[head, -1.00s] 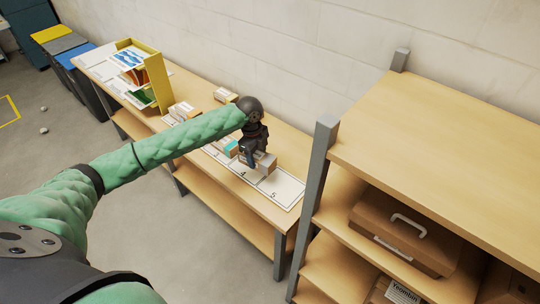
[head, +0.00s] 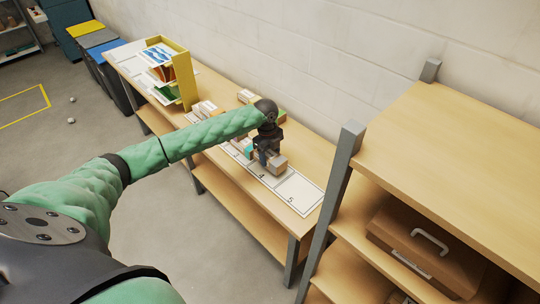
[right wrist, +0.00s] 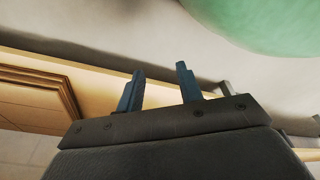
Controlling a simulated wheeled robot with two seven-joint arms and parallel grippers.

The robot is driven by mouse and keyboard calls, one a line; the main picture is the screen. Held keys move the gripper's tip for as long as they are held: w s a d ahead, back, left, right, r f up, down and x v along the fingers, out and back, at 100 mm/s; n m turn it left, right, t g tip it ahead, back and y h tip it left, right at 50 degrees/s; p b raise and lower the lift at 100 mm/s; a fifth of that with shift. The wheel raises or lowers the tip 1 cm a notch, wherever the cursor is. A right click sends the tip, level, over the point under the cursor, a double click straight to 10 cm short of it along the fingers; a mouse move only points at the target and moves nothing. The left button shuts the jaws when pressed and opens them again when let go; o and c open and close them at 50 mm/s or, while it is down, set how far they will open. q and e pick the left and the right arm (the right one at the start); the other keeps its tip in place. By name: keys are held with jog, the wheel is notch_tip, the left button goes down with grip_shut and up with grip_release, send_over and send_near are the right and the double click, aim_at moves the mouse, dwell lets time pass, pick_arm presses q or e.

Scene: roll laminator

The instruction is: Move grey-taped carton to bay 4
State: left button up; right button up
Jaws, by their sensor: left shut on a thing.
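My left gripper (head: 266,158) is shut on a small cardboard carton (head: 279,164) in the head view. The carton's tape looks greyish, but the gripper hides much of it. The carton is at the back edge of bay 4 (head: 262,177) on the white numbered strip. I cannot tell whether it touches the strip. Bay 5 (head: 297,193), to its right, is empty. A teal-marked carton (head: 248,151) stands just left of the gripper. My right gripper (right wrist: 160,85) is open and empty in the right wrist view.
More cartons (head: 204,108) (head: 246,96) stand further left and along the back of the bench (head: 315,165). A yellow rack (head: 185,80) with papers stands at the far left. A tall shelf (head: 440,135) with a brown case (head: 415,240) is close on the right.

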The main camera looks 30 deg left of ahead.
pick_arm(q)
jog(key=shift+f, duration=0.35)
jog(key=shift+f+b, duration=0.55)
jog(key=shift+b, duration=0.1)
jog(key=shift+f, duration=0.25)
pick_arm(e)
jog(key=shift+w+a+r, duration=0.4)
jog(key=shift+w+r, duration=0.25)
jog(key=shift+w, duration=0.1)
jog(key=shift+w+a+r, duration=0.4)
jog(key=shift+w+r, duration=0.2)
jog(key=shift+w, duration=0.15)
pick_arm(q)
jog(key=shift+f+b, duration=0.3)
jog(key=shift+f, duration=0.05)
pick_arm(e)
jog(key=shift+d, duration=0.15)
pick_arm(q)
jog(key=o, duration=1.3)
jog(key=shift+c, duration=0.2)
jog(key=shift+o, duration=0.2)
jog(key=shift+f, duration=0.1)
pick_arm(e)
jog(key=shift+a, duration=0.2)
